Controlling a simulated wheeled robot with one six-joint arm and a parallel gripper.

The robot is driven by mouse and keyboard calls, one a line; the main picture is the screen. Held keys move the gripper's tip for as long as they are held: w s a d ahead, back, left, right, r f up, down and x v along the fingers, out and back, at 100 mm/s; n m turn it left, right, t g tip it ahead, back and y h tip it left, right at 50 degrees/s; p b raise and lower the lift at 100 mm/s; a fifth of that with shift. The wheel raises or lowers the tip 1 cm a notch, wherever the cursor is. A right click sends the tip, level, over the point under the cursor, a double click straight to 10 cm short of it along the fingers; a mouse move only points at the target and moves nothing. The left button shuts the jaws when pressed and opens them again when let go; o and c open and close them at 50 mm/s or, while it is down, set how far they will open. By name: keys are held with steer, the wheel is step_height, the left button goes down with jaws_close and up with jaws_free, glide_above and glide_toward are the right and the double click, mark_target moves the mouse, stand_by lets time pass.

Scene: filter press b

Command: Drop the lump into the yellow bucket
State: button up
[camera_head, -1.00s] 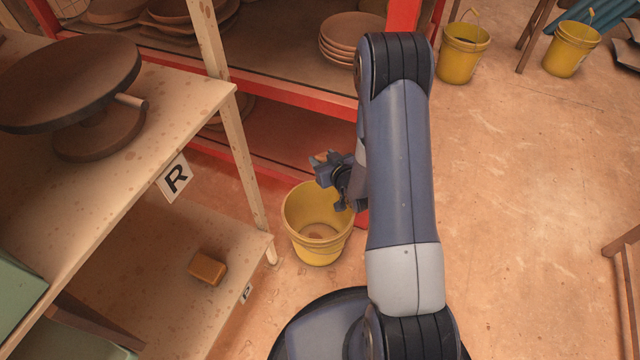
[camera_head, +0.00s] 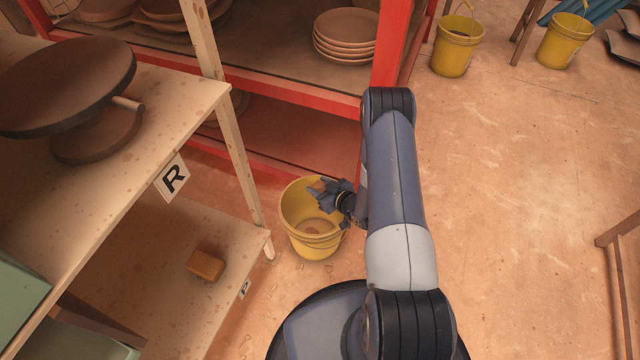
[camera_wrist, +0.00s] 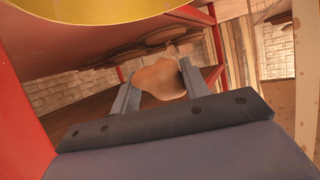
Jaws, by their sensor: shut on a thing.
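The yellow bucket (camera_head: 316,245) stands on the floor beside the wooden shelf, its open top facing up. A brownish patch shows at its bottom; I cannot tell what it is. My gripper (camera_head: 318,190) is at the bucket's upper right, overlapping its rim in the head view. In the wrist view, my gripper (camera_wrist: 157,76) is shut on a tan-brown lump (camera_wrist: 160,82), held between the two fingers. A yellow curved edge (camera_wrist: 90,12) crosses the top of the wrist view. The lump cannot be made out in the head view.
A wooden shelf (camera_head: 190,115) with a dark turntable (camera_head: 70,85) stands at left, with an orange-brown block (camera_head: 206,265) on its lower board. A red rack (camera_head: 300,95) holds stacked plates (camera_head: 345,38) behind. Two more yellow buckets (camera_head: 455,52) (camera_head: 565,45) stand at back right.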

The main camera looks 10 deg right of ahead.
step_height(320, 180, down, 4)
steer(key=shift+r+b, duration=0.2)
steer(key=shift+b, duration=0.45)
steer(key=o, duration=1.1)
steer(key=p+v, duration=0.2)
steer(key=v, duration=0.9)
steer(key=shift+w+f, duration=0.1)
steer(key=shift+w, duration=0.05)
